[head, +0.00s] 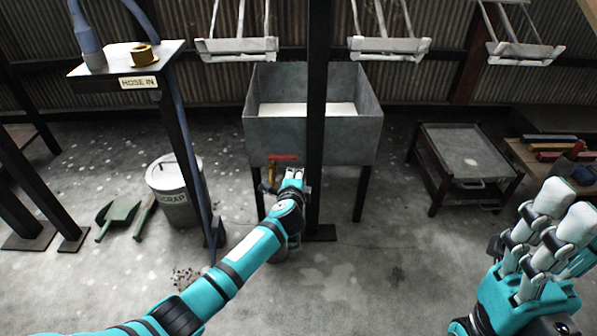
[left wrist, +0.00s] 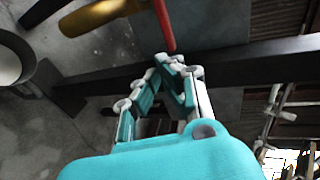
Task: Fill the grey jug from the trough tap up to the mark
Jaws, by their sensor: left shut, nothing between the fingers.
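The trough (head: 300,135) is a grey metal box on dark legs. Its brass tap (head: 271,174) with a red lever (head: 283,158) is on the front. My left gripper (head: 293,175) is shut and empty just right of the tap. In the left wrist view, the fingertips (left wrist: 178,62) are close below the end of the red lever (left wrist: 164,25); I cannot tell if they touch it. The brass body (left wrist: 100,16) is at upper left. A grey thing (head: 293,247), perhaps the jug, is mostly hidden behind my left forearm. My right gripper (head: 563,212) is at lower right, fingers extended.
A dark post (head: 318,100) stands in front of the trough, right of the tap. A scrap bin (head: 172,192) and green dustpan (head: 120,211) are at left. A hose stand (head: 125,60) is upper left. A low table (head: 465,150) is at right. Hangers (head: 389,45) hang above.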

